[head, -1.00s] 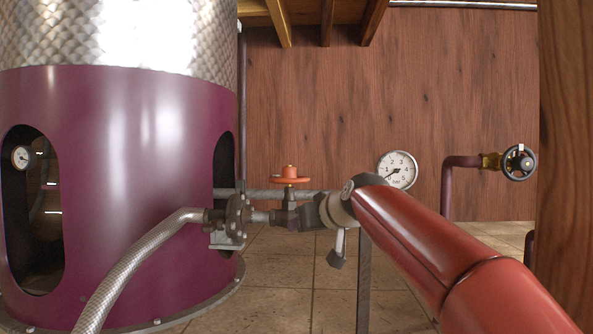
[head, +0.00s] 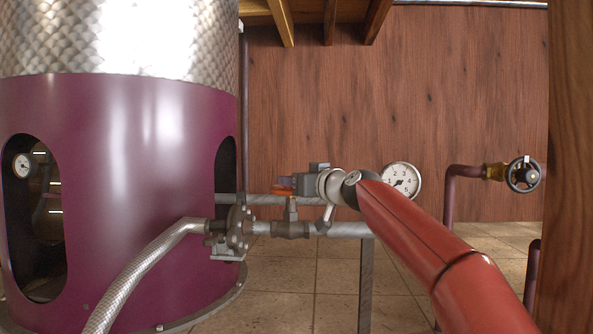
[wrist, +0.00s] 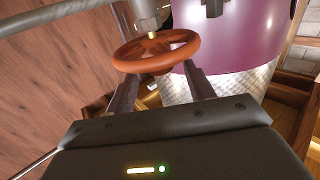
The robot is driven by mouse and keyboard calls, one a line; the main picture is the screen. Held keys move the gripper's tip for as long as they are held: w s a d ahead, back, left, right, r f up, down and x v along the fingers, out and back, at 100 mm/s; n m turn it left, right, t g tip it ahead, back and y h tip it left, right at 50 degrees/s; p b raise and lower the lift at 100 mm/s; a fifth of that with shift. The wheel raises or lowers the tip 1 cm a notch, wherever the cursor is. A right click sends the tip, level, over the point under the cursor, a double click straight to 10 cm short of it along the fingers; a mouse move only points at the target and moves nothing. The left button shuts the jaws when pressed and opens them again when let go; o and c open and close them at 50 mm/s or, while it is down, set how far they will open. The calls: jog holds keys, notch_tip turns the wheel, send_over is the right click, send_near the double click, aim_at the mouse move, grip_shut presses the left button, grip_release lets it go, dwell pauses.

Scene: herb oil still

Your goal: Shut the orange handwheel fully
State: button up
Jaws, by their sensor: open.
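The orange handwheel (head: 282,191) sits on top of a valve (head: 291,228) in the grey pipe beside the purple still. In the head view my gripper hides much of it. My gripper (head: 296,184) is at the height of the wheel, on its right side. In the wrist view the whole wheel (wrist: 184,52) shows, with its hub and spokes. My gripper (wrist: 162,74) is open there, with its two fingers spread and their tips at the near rim. I cannot tell whether they touch it.
The purple still (head: 130,190) stands left, with a braided hose (head: 140,270) in front. A pressure gauge (head: 402,181) shows behind my arm. A black handwheel (head: 523,174) is on a pipe at right. A wooden post (head: 570,150) borders the right side.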

jog(key=shift+w+a, duration=0.35)
jog(key=shift+w, duration=0.1)
jog(key=shift+c, duration=0.2)
jog(key=c, duration=0.9)
